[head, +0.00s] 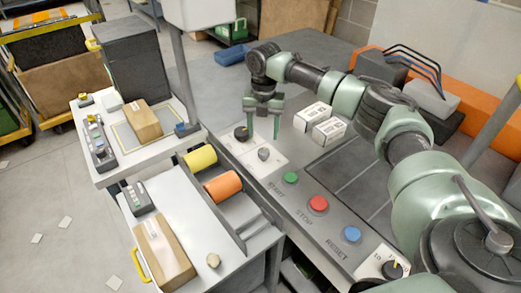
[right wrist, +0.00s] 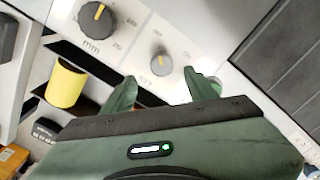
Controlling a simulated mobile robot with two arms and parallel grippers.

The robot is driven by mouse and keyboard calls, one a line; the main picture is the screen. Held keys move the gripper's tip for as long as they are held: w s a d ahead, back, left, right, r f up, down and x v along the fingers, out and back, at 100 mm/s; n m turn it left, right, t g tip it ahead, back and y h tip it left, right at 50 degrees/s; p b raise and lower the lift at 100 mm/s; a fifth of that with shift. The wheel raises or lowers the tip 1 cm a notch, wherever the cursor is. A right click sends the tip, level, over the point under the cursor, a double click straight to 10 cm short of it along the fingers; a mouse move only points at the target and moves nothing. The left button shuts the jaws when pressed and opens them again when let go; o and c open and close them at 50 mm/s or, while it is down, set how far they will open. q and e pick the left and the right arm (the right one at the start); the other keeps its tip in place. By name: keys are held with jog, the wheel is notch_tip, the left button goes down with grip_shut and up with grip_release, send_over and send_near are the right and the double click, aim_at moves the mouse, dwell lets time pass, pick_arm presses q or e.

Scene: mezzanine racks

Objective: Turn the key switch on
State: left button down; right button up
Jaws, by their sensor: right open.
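A small grey rotary switch (head: 264,154) with a light plate stands on the console; it also shows in the right wrist view (right wrist: 161,62), with a yellow pointer mark. A larger black dial (head: 242,133) with a yellow mark is beside it, also in the right wrist view (right wrist: 95,18). My right gripper (head: 263,132) points down over the console, open and empty. In the right wrist view its fingertips (right wrist: 160,88) are apart, with the grey switch ahead, roughly between their lines. My left gripper is not in view.
Green (head: 291,178), red (head: 318,204) and blue (head: 352,234) buttons line the console's front. Another dial (head: 392,270) is at the near right. White boxes (head: 327,131) stand right of the gripper. Yellow (head: 200,158) and orange (head: 222,187) rolls lie to the left.

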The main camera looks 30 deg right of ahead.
aim_at(264, 151)
jog(key=f+p, duration=0.1)
jog(key=f, duration=0.6)
jog(key=shift+s, duration=0.2)
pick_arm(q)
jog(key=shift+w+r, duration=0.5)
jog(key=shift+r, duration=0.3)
pick_arm(e)
jog(key=shift+c, duration=0.3)
grip_shut()
pick_arm(q)
jog(key=shift+p, duration=0.3)
